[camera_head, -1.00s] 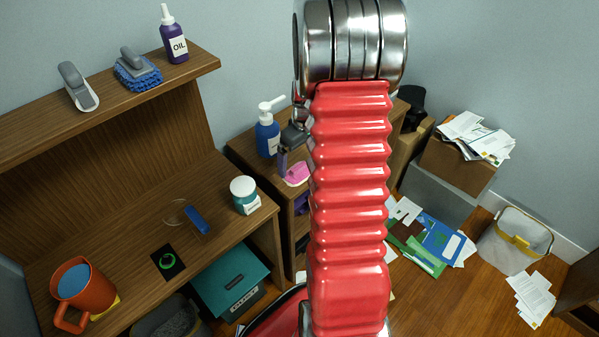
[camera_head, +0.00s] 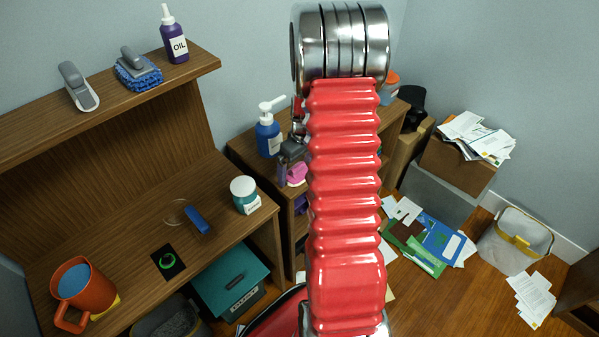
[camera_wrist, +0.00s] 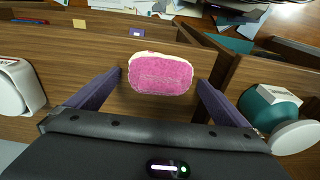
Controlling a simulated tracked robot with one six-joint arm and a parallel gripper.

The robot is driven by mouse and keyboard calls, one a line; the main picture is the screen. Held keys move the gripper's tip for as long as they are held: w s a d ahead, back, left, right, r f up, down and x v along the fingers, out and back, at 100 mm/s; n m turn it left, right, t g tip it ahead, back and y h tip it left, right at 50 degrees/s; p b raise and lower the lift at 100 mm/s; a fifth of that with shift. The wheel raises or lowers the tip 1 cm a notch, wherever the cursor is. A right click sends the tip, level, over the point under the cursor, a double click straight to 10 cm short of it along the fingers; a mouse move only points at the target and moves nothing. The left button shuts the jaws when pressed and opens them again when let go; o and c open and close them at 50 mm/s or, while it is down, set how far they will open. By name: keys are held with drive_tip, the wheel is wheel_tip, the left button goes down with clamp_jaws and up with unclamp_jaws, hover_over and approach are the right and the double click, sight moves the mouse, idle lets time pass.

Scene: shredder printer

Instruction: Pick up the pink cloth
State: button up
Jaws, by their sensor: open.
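The pink cloth (camera_wrist: 160,74) is a rounded pink pad with a pale far edge, lying on the brown wooden surface in the wrist view. In the head view the cloth (camera_head: 298,174) is partly hidden by my gripper and red arm. My gripper (camera_wrist: 160,79) is open, with one dark finger on each side of the cloth in the wrist view. Gaps show between the fingers and the cloth. I cannot tell how far above the surface the fingertips are. In the head view my gripper (camera_head: 284,166) is small and partly hidden.
A teal jar with a white lid (camera_head: 244,196) stands on the desk, and also shows at the wrist view's right (camera_wrist: 272,108). A blue pump bottle (camera_head: 268,135) stands behind my gripper. Papers (camera_head: 425,238) lie on the floor.

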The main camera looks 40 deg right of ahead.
drive_tip(key=shift+c, duration=0.6)
drive_tip(key=c, duration=1.1)
drive_tip(key=shift+r, duration=0.1)
wheel_tip(320, 180, up, 10)
drive_tip(key=shift+f, duration=0.1)
